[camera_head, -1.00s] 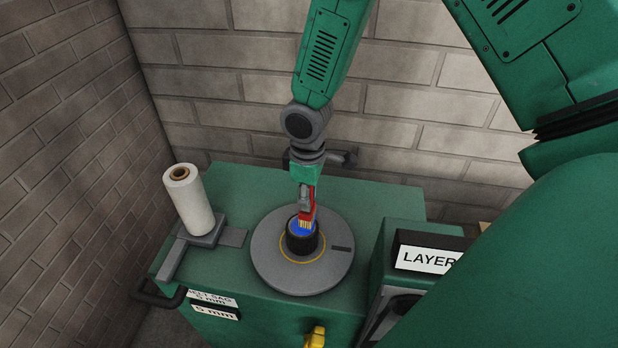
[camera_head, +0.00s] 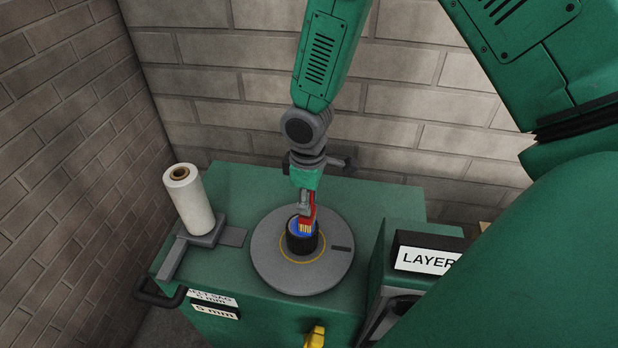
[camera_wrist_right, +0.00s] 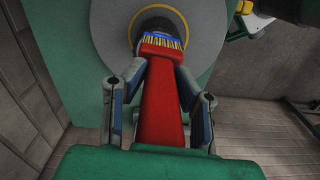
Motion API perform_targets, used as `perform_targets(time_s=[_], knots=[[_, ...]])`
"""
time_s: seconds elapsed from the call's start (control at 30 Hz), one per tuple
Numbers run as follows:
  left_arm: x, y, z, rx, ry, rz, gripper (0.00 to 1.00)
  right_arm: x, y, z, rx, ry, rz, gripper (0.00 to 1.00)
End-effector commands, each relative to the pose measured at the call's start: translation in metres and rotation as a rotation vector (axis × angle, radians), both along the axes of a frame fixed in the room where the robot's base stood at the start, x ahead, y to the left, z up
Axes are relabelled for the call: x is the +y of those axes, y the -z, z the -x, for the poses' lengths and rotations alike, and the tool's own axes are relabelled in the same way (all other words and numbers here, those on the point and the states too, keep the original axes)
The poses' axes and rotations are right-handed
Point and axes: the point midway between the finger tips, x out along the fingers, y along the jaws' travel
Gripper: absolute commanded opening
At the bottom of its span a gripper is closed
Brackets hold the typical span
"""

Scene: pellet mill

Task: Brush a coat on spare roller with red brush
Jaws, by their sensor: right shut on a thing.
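The red brush (camera_head: 312,212) is held bristles down, and it fills the middle of the right wrist view (camera_wrist_right: 161,105). My right gripper (camera_head: 305,208) is shut on its red handle, with a finger on each side in the wrist view (camera_wrist_right: 161,68). A short dark ribbed cylinder (camera_head: 302,245), which looks like the spare roller, stands upright on a round grey plate (camera_head: 275,273). Its top shows blue. The yellow bristles are at this blue top and look in contact, though the exact touch is hard to tell. My left gripper is out of view.
A white roll (camera_head: 190,203) stands on a grey bracket at the left of the green cabinet top (camera_head: 376,200). A box with a LAYER label (camera_head: 427,260) stands at right. A yellow knob (camera_head: 315,337) is on the front. Brick walls close the back and left.

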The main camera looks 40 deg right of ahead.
Motion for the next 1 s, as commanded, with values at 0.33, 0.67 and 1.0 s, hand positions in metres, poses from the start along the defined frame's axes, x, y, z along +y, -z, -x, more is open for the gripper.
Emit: perform_targets(time_s=[0.33, 0.67, 1.0], knots=[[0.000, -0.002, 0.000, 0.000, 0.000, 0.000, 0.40, 0.017, -0.001, 0.014, 0.000, -0.001, 0.000, 0.00], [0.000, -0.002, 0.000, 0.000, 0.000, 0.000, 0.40, 0.019, -0.001, 0.015, -0.001, 0.001, -0.001, 0.00], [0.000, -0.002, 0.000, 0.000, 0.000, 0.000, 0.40, 0.019, 0.000, 0.015, -0.001, 0.001, -0.001, 0.00]])
